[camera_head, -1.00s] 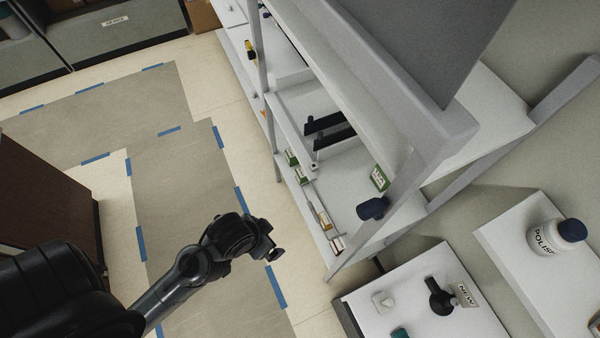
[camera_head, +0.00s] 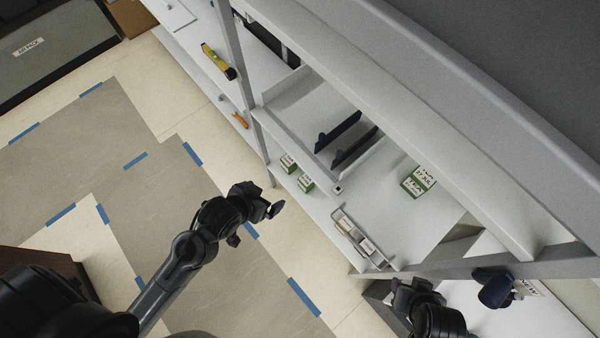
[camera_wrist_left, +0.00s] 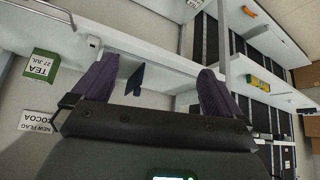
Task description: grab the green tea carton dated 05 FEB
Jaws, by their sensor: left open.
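Two small green cartons, one (camera_head: 288,163) behind the other (camera_head: 305,183), stand at the shelf's front edge in the head view; their dates are too small to read. A third green tea carton (camera_head: 417,180) lies further back on the shelf; in the left wrist view this tea carton (camera_wrist_left: 40,67) seems to read 27 JUL. No 05 FEB date is legible. My left gripper (camera_head: 264,209) is open and empty, out over the floor in front of the shelf and apart from the cartons. Its fingers (camera_wrist_left: 157,90) show spread in the left wrist view.
Dark dividers (camera_head: 340,131) stand upright on the shelf. A wire rack (camera_head: 356,238) holds small packets. A yellow level (camera_head: 218,62) lies further left. A black part at the bottom right seems to be my right arm. Floor before the shelf is clear.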

